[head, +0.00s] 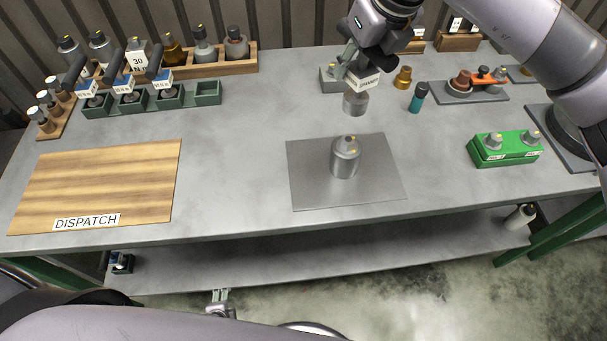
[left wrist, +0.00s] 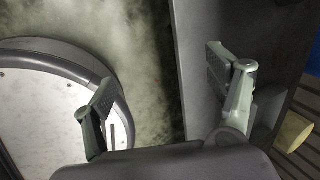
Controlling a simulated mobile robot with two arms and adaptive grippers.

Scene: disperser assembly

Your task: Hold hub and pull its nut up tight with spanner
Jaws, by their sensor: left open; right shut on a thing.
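The hub (head: 344,164) is a grey metal cylinder with a small yellowish top. It stands upright on a flat grey plate (head: 306,190) in the middle of the bench. My right gripper (head: 352,67) is shut on a spanner with a white label (head: 365,81), only partly readable. A grey cylindrical end (head: 355,104) shows below the label, above and behind the hub and apart from it. The gripper hides part of the spanner. My left gripper (head: 220,297) is open and empty, low in front of the bench. Its spread fingers show in the left wrist view (left wrist: 166,105).
A wooden DISPATCH board (head: 110,180) lies at left. Green holders (head: 208,92) with labelled tools and a wooden rack (head: 240,65) stand behind. A green block (head: 505,153) and a teal bottle (head: 418,98) are at right. The bench between board and plate is clear.

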